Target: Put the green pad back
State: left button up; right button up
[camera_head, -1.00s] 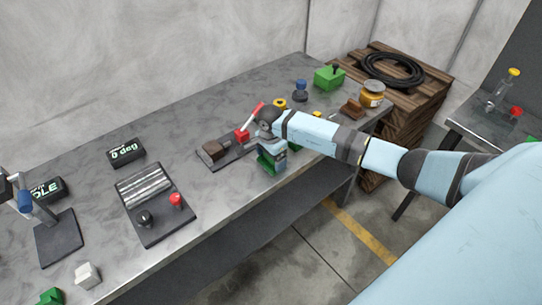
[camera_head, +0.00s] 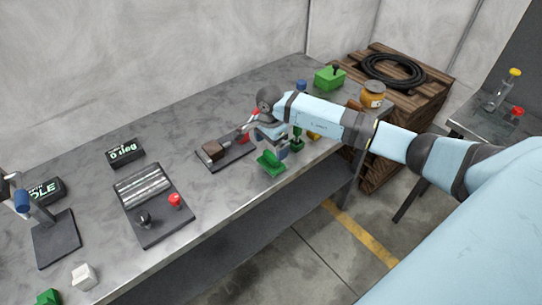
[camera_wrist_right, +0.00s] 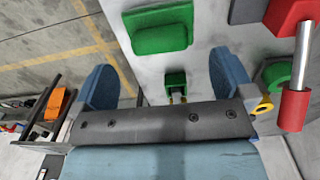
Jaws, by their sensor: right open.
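In the right wrist view the spread fingers (camera_wrist_right: 165,80) are apart from the block. A smaller green piece (camera_wrist_right: 175,82) lies between and beyond them; it shows right of the gripper in the head view (camera_head: 297,140). My left gripper is not in view.
A dark plate with a red-handled clamp (camera_head: 244,134) and brown block (camera_head: 213,149) lies behind the gripper. A green box (camera_head: 326,80) and amber jar (camera_head: 372,94) stand farther right. A fixture plate (camera_head: 152,200) lies left. The bench front between is clear.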

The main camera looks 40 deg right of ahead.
aim_at(271, 154)
notch_tip(271, 154, up, 6)
jog(key=f, duration=0.1)
jog(key=s+a+m+t+y, duration=0.1)
jog(key=s+a+m+y, duration=0.4)
jog(key=a, duration=0.4)
jog(key=s+a+m+t+y, duration=0.2)
jog(key=s+a+m+y, duration=0.15)
jog(key=a+y, duration=0.4)
jog(key=s+a+m+t+y, duration=0.1)
jog(key=s+a+m+y, duration=0.3)
jog(key=a, duration=0.6)
jog(key=s+d+f+n+t+h, duration=0.3)
jog(key=s+f+n+h, duration=0.3)
jog(key=n, duration=1)
jog(key=s+d+f+n+t+h, duration=0.4)
jog(key=s+d+f+n+h, duration=0.2)
jog(key=f+n, duration=0.5)
jog(key=s+n+h, duration=0.1)
jog(key=s+n, duration=0.1)
jog(key=n, duration=0.3)
jog(key=shift+s+f+n+b, duration=0.3)
jog(key=shift+n+b, duration=0.05)
jog(key=shift+d+r, duration=0.1)
